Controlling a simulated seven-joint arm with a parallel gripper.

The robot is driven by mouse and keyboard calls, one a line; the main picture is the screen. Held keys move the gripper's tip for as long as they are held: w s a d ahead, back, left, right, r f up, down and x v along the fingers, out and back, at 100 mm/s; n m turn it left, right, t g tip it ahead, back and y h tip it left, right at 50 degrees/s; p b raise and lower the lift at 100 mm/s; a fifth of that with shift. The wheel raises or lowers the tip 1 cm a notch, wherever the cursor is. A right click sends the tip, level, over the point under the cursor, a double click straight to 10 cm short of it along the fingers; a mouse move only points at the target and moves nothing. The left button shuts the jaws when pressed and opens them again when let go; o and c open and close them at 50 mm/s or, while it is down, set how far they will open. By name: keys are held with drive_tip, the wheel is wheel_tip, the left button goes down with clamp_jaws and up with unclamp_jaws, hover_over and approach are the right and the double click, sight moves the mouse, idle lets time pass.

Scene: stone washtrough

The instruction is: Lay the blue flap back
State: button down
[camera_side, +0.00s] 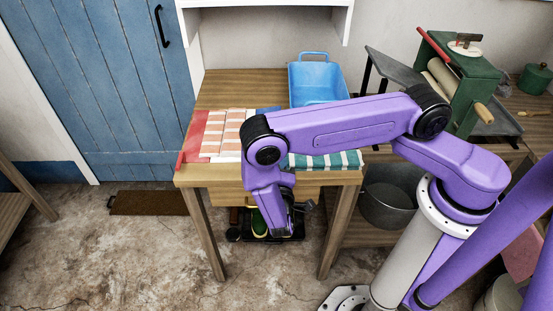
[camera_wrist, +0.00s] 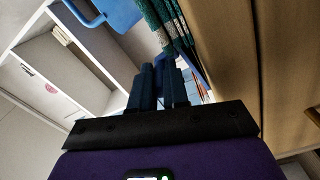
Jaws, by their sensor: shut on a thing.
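Folded cloth lies along the front of the wooden table, with a red and pink striped part (camera_side: 228,132) at the left and a green and white striped part (camera_side: 325,160) at the right. A little blue cloth (camera_side: 268,109) shows behind my arm; the rest of the blue flap is mostly hidden. In the wrist view my gripper (camera_wrist: 160,75) is shut on the blue flap at the table's front edge, beside the green striped cloth (camera_wrist: 165,25). The gripped part barely shows between the dark fingers. In the side view my arm covers the fingertips.
A blue tub (camera_side: 318,78) stands behind the cloth. A green roller wringer (camera_side: 457,80) stands at the back right. A metal bucket (camera_side: 388,204) is beneath at the right. The tabletop's back left (camera_side: 240,88) is bare.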

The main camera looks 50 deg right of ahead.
drive_tip(key=shift+a+f, duration=0.1)
drive_tip(key=shift+f, duration=0.05)
idle(0.4)
drive_tip(key=c, duration=1.1)
unclamp_jaws()
drive_tip(key=shift+s, duration=0.1)
drive_tip(key=v, duration=1.7)
drive_tip(key=shift+s+a, duration=0.1)
drive_tip(key=shift+s, duration=0.05)
